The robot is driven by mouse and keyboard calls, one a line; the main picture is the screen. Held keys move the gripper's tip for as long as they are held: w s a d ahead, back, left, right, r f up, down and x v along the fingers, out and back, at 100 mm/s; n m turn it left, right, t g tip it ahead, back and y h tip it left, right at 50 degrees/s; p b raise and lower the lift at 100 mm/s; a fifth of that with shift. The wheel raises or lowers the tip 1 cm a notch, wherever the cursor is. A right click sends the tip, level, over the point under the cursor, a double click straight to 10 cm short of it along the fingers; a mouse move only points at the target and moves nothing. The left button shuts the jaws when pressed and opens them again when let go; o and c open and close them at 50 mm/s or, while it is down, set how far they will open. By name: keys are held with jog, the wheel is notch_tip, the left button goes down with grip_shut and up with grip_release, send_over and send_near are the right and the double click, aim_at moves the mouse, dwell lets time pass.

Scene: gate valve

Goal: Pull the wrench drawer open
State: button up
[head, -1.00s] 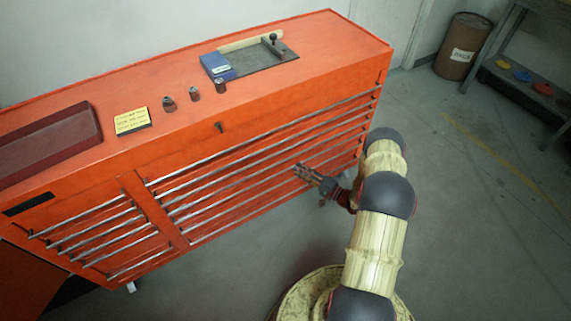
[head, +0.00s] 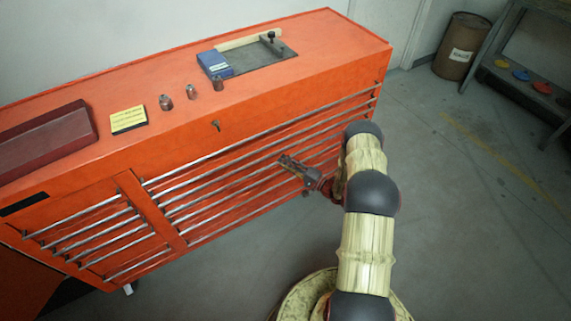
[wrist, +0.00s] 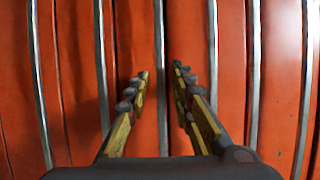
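The orange tool chest (head: 100,170) has a wide bank of drawers with long silver bar handles on the right and a narrower bank on the left. All its drawers look shut, and I cannot tell which one is the wrench drawer. My gripper (head: 285,160) is in front of the wide bank, near the middle rows. In the wrist view my gripper (wrist: 160,78) is open, with one silver handle (wrist: 160,60) running between its two fingers. I cannot tell how far the fingertips are from the drawer face.
On the chest top are a dark red box (head: 45,142), a yellow note (head: 128,120), several small metal pieces, a blue box (head: 216,64) and a grey plate (head: 268,57). A brown barrel (head: 462,45) stands at the back right.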

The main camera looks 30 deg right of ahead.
grip_shut()
dwell(0.7)
